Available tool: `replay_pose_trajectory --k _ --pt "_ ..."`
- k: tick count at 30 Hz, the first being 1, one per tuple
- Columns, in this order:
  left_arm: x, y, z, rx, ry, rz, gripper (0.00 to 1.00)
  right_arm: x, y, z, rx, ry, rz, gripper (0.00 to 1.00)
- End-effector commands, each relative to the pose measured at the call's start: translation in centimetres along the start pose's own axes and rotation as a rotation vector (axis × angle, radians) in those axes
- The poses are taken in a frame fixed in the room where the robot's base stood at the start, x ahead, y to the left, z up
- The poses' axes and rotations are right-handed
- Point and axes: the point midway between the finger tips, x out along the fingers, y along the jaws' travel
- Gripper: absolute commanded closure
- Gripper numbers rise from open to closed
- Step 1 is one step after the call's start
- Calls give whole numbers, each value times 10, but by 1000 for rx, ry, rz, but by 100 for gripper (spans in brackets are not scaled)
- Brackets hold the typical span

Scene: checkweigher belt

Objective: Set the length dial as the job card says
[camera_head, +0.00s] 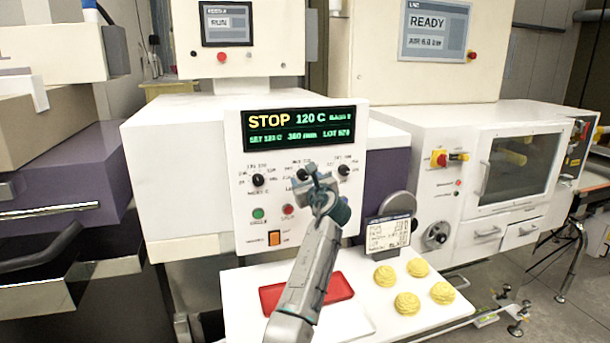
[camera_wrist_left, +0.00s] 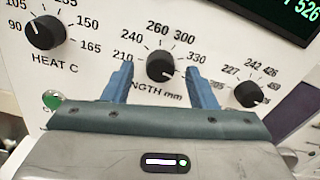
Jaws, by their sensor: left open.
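The length dial (camera_wrist_left: 160,66) is a black knob at the middle of the wrist view, with a scale from 210 up past 330 mm; its white mark points to the lower right. In the head view the dial (camera_head: 303,174) sits on the white panel, just behind my left gripper (camera_head: 322,183). My left gripper's blue fingers are open, one on each side of the dial in the wrist view; whether they touch it I cannot tell. The job card (camera_head: 388,235) stands right of the panel, its writing too small to read. The display (camera_head: 298,128) shows STOP, 120 C and about 360 mm.
The heat dial (camera_wrist_left: 45,33) is left of the length dial and a third dial (camera_wrist_left: 249,95) is right. Below are a green button (camera_head: 258,213), a red button (camera_head: 288,210) and an orange switch (camera_head: 274,238). A red tray (camera_head: 342,287) and several yellow pieces (camera_head: 407,303) lie on the table.

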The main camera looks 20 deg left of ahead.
Motion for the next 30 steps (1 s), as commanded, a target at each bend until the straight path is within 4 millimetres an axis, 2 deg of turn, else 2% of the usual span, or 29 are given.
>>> replay_pose_trajectory --k 1,4,13,20,30 --pt "4 0 2 2 0 0 48 -2 -6 -8 3 11 -6 64" --pt "9 0 1 0 -1 0 48 -3 -11 -14 6 18 -12 64" --pt "11 1 0 0 0 0 48 -3 -4 5 2 -5 -5 64" --pt "10 0 0 0 0 0 93 -4 0 8 -1 -10 0 64" --pt "10 1 -1 -43 0 0 92 1 1 3 -1 -3 1 64"
